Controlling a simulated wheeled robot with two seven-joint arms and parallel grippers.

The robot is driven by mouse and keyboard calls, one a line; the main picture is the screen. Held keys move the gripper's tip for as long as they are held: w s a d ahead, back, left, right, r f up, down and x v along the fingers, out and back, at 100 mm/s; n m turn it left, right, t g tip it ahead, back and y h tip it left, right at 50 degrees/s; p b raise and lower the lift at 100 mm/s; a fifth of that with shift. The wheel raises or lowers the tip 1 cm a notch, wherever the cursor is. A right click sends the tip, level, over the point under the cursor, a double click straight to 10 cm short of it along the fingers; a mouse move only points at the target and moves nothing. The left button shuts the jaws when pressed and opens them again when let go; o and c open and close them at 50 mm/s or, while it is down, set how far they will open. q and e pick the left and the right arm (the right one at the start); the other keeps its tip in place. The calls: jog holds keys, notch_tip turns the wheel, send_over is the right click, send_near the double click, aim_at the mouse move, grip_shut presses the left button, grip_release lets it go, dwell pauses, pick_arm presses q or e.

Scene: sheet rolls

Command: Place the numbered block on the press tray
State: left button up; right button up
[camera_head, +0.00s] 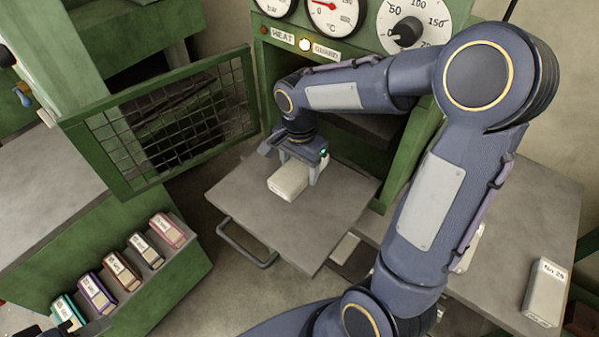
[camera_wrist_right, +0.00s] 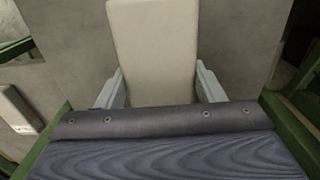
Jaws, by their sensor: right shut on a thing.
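A pale cream block (camera_head: 288,181) is at the grey press tray (camera_head: 330,205), which is pulled out in front of the green press. My right gripper (camera_head: 297,172) is shut on this block, one finger on each side. The block looks to be on or just above the tray; I cannot tell if it touches. No number shows on the faces in view. In the right wrist view the block (camera_wrist_right: 155,50) stretches away between the two fingers, over the grey tray surface (camera_wrist_right: 230,40). My left gripper cannot be made out; only a dark part shows at the lower left corner.
The mesh guard door (camera_head: 165,125) stands open left of the tray. A block marked "No 28" (camera_head: 545,290) stands on the right table (camera_head: 540,200). Several coloured labelled blocks (camera_head: 122,270) sit in a row on the green bench at left. A handle (camera_head: 245,245) juts from the tray's front.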

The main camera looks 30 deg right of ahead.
aim_at(299, 167)
jog(key=shift+f, duration=1.2)
jog(key=shift+f, duration=0.1)
jog(key=shift+f+b, duration=0.15)
jog(key=shift+b, duration=0.15)
jog(key=o, duration=1.2)
jog(key=shift+o, duration=0.2)
jog(key=shift+s, duration=0.1)
notch_tip(299, 167, up, 12)
jog(key=shift+r+p, duration=0.1)
jog(key=shift+p, duration=0.45)
jog(key=s+a+f+n+t+y, duration=0.1)
jog(key=s+a+n+t+y, duration=0.1)
jog(key=s+n, duration=0.4)
jog(key=s+a+f+n+t+y, duration=0.1)
jog(key=s+a+n+t, duration=0.1)
jog(key=s+n, duration=0.4)
jog(key=s+t, duration=0.1)
jog(key=s, duration=0.4)
jog(key=shift+t+y, duration=0.3)
jog(key=shift+y, duration=0.1)
